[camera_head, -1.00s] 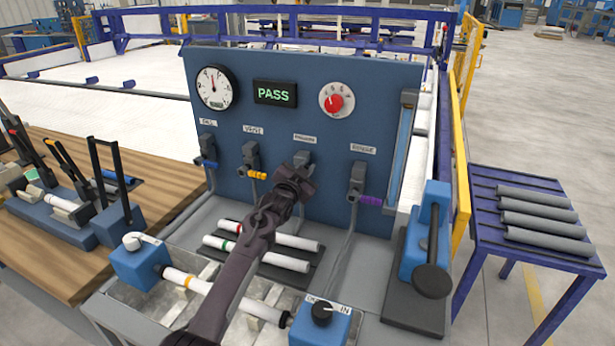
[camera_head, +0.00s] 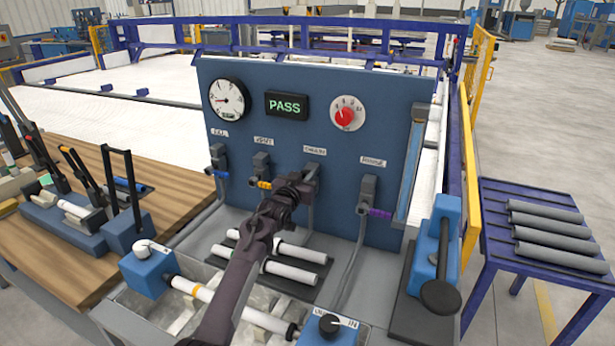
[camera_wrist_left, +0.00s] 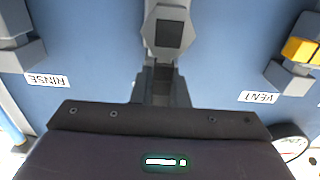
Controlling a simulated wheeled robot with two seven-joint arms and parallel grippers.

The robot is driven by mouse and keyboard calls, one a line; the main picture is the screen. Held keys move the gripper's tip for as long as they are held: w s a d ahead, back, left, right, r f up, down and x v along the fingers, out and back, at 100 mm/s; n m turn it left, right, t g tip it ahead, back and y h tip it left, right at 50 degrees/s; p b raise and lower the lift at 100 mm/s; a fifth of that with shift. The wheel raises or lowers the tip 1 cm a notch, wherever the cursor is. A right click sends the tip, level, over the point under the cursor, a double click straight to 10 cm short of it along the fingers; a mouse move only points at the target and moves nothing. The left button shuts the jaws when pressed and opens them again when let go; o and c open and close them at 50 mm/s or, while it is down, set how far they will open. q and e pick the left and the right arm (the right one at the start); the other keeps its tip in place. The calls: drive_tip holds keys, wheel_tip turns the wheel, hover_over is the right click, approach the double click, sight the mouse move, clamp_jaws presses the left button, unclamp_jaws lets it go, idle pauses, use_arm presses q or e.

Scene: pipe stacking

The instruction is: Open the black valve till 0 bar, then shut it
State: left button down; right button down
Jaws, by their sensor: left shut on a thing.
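The black valve (camera_head: 312,168) is the third in the row on the blue panel, under a label. Its grey body also shows in the left wrist view (camera_wrist_left: 168,32), between the VENT and RINSE labels. My left gripper (camera_head: 297,187) is at this valve and shut on its handle, which the gripper mostly hides. The round pressure gauge (camera_head: 229,98) is at the panel's upper left; its needle points roughly left, and the exact reading is too small to tell. The display (camera_head: 287,104) shows PASS in green. My right gripper is not in view.
The blue-handled (camera_head: 218,165), yellow-handled (camera_head: 262,172) and purple-handled (camera_head: 368,195) valves flank the black one. Below, a white pipe (camera_head: 230,305) spans two blue end blocks, and two pipes lie on a dark rack. A blue device (camera_head: 442,240) stands at right.

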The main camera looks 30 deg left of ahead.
use_arm(q)
drive_tip(key=shift+f, duration=0.2)
drive_tip(key=c, duration=1.4)
unclamp_jaws()
drive_tip(key=shift+r, duration=0.1)
drive_tip(key=shift+c, duration=0.2)
drive_tip(key=s+b, duration=0.1)
drive_tip(key=s, duration=0.7)
drive_tip(key=shift+d, duration=0.2)
